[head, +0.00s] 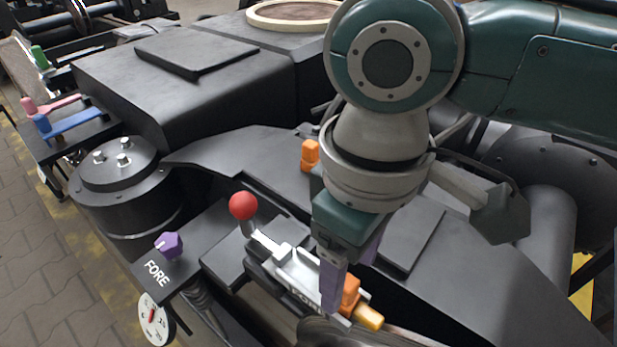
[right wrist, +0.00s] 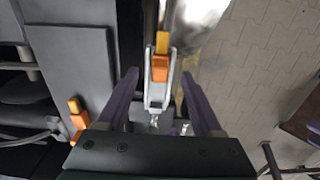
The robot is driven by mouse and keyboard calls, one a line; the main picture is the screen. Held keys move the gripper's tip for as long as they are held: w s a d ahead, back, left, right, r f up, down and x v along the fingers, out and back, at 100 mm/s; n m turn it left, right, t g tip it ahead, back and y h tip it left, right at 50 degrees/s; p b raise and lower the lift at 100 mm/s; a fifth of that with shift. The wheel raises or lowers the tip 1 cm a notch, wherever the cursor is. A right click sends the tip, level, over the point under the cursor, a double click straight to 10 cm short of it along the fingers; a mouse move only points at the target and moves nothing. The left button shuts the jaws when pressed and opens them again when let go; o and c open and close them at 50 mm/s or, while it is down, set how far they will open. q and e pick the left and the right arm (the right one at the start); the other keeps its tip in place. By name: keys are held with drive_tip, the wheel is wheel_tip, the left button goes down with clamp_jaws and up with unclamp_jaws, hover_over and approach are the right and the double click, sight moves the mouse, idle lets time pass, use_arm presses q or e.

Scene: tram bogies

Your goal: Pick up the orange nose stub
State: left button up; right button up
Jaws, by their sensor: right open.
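An orange block (head: 350,291) with a yellow-orange tip (head: 369,317) sits at the near end of a silver fitting (head: 296,272) on the black bogie frame. In the right wrist view the orange block (right wrist: 160,68) and its tip (right wrist: 162,42) lie between the lines of my fingers. A second orange piece (head: 310,154) stands farther back on the frame; it also shows in the right wrist view (right wrist: 77,113). I cannot tell which one is the nose stub. My right gripper (head: 351,284), with purple fingers, is open and points down over the fitting, holding nothing. My left gripper is not in view.
A red ball knob (head: 243,206) stands on the fitting's lever. A purple knob (head: 169,244) is beside the FORE label. Blue (head: 72,122) and pink (head: 52,105) handles lie at the far left. A black cylinder (head: 120,185) with bolts rises from the frame. Paved floor is free at left.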

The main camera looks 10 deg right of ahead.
sight(348, 282)
wheel_tip(348, 282, down, 3)
drive_tip(key=shift+a+f+b, duration=0.1)
drive_tip(key=shift+f+b, duration=0.05)
drive_tip(key=shift+b, duration=0.4)
clamp_jaws()
